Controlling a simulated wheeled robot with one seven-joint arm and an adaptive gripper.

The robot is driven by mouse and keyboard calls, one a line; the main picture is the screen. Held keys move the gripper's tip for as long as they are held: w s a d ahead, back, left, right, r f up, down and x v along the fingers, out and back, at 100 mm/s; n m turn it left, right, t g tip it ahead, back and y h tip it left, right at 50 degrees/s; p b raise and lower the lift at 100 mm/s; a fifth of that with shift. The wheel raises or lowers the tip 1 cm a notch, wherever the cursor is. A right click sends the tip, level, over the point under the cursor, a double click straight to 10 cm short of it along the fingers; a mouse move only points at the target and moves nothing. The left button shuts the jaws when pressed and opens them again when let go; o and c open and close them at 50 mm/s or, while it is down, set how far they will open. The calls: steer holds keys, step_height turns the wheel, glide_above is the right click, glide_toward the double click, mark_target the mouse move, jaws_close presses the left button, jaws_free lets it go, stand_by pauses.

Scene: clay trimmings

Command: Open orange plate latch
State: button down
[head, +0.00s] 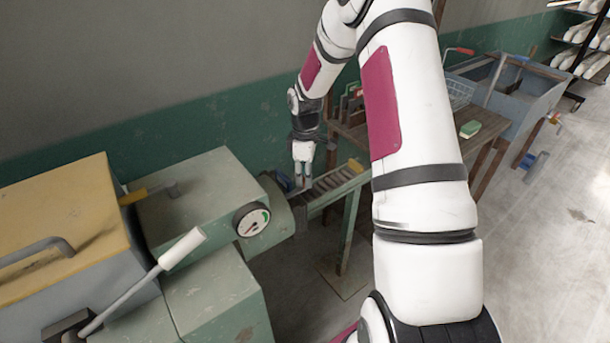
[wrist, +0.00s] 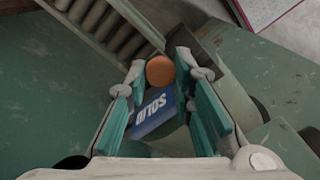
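An orange round knob (wrist: 160,71) shows in the wrist view, between and just beyond the tips of my gripper (wrist: 162,68). I take it as part of the orange plate latch. Below it in that picture is a blue piece with white lettering (wrist: 153,112), between the fingers. My gripper's teal-padded fingers stand apart, with a gap beside the knob. I cannot tell the exact depth between tips and knob. In the head view my gripper (head: 302,183) points down at the machine's round outlet, beside the roller conveyor. The knob is not clear there.
The green machine (head: 200,200) with a dial gauge (head: 252,220) stands at the left, with a white-gripped lever (head: 180,248) and a yellow lidded box (head: 60,215). The roller conveyor (head: 342,178) runs right of my gripper. A wooden table (head: 470,145) stands behind my arm.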

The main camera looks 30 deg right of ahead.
steer(key=shift+s, duration=0.15)
steer(key=s+a+m, duration=0.5)
steer(key=s+m, duration=0.1)
steer(key=m, duration=0.9)
steer(key=shift+m+p, duration=0.4)
steer(key=shift+p, duration=0.05)
steer(key=shift+s, duration=0.1)
stand_by(0.3)
steer(key=c, duration=1.4)
jaws_free()
steer(key=shift+o, duration=0.2)
